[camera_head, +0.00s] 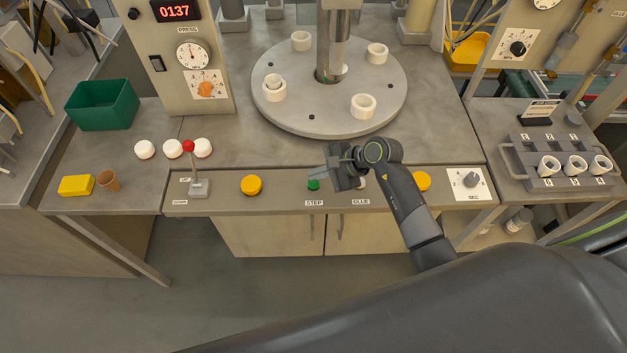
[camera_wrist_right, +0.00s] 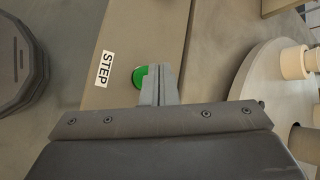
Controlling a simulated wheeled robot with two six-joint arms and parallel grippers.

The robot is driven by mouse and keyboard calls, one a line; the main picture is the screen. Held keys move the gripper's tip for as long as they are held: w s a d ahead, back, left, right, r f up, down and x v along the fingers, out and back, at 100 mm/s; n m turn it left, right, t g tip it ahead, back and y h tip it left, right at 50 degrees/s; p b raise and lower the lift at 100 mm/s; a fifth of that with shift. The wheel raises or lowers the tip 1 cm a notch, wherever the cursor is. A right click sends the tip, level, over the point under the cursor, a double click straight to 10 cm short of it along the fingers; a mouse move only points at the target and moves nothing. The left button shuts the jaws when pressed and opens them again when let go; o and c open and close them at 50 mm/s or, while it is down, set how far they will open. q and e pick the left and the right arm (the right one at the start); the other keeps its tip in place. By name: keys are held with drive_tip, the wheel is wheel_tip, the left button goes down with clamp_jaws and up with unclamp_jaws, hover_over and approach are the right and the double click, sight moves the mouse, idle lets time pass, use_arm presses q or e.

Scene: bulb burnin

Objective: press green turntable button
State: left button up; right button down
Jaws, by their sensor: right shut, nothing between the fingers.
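The green button (camera_head: 313,184) sits on the front panel above the STEP label (camera_head: 314,203), below the grey round turntable (camera_head: 290,120). My right gripper (camera_head: 328,178) is shut and empty, just right of the button in the head view. In the right wrist view the closed fingertips (camera_wrist_right: 159,72) overlap the right part of the green button (camera_wrist_right: 140,76). I cannot tell whether they touch it. The turntable carries several white ring-shaped holders (camera_head: 363,106), one with a smaller piece in it. My left gripper is not in view.
Yellow buttons (camera_head: 251,186) and (camera_head: 422,181) flank the STEP area, with a GLUE label (camera_head: 361,203) beside my right gripper. A red-knobbed lever (camera_head: 188,146) stands at the left. A dial (camera_head: 470,180) and a grey rack (camera_head: 560,163) with white cups are at the right.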

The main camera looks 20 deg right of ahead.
sight(318, 183)
drive_tip(key=shift+r+p, duration=1.6)
drive_tip(key=shift+r, duration=0.9)
